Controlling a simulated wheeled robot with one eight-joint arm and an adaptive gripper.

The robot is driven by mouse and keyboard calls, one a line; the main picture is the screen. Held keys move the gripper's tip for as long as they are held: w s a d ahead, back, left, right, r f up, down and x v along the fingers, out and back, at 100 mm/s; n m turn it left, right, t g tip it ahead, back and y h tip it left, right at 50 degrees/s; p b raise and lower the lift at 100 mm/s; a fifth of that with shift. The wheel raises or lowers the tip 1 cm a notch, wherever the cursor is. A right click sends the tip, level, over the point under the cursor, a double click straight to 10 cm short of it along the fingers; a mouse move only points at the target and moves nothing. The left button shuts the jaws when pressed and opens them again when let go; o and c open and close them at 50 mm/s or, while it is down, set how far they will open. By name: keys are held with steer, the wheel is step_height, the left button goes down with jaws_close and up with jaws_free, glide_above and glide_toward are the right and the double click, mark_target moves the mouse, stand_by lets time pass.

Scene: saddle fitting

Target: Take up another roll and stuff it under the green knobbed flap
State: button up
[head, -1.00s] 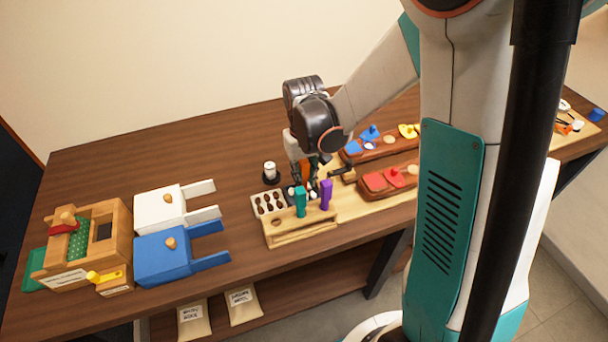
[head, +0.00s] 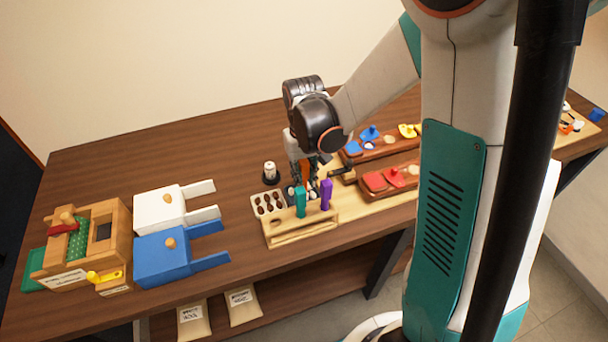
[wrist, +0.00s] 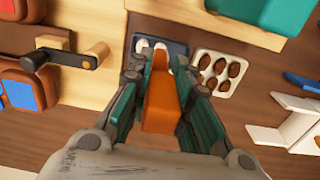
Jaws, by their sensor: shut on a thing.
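My gripper (wrist: 162,72) is shut on an upright orange-handled tool (wrist: 162,105). Its lower end points at a small dark blue tray (wrist: 180,50) holding white rolls (wrist: 145,45). I cannot tell whether the tool touches or grips a roll. In the head view my gripper (head: 306,178) is over this tray, behind the wooden tool rack, and largely hides it. A red knobbed flap (head: 394,177), a blue knobbed flap (head: 370,132) and a yellow knobbed flap (head: 408,130) are on wooden boards to the right. I see no green knobbed flap; my arm hides part of that area.
The wooden rack (head: 300,238) holds a teal tool (head: 300,202) and a purple tool (head: 326,194) close by. A white tray with brown hollows (head: 257,208) stands left of my gripper. White and blue boxes (head: 160,257) stand further left.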

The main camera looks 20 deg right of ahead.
mark_target(304, 161)
steer(key=shift+r+p, duration=2.25)
steer(key=shift+r, duration=1.2)
steer(key=shift+r, duration=0.1)
